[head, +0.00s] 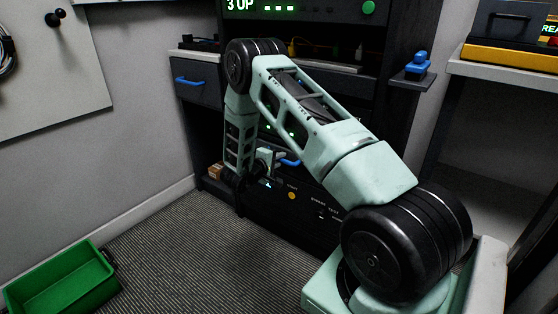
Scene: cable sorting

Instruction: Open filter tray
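My gripper (267,160) is low at the front of the dark rack, partly hidden behind my arm. Its tip is close to a blue handle (291,162) on the rack's lower front. I cannot tell whether it touches the handle or whether its fingers are open or shut. Another blue handle (190,82) is on a dark drawer at the rack's left, which looks closed. No readable label shows which of these is the filter tray. My arm covers much of the rack's middle.
A black panel (317,222) with an orange button (291,195) stands at floor level below the handle. A green bin (62,284) is on the carpet at lower left. A blue object (417,64) sits on a side shelf. The carpet left of centre is clear.

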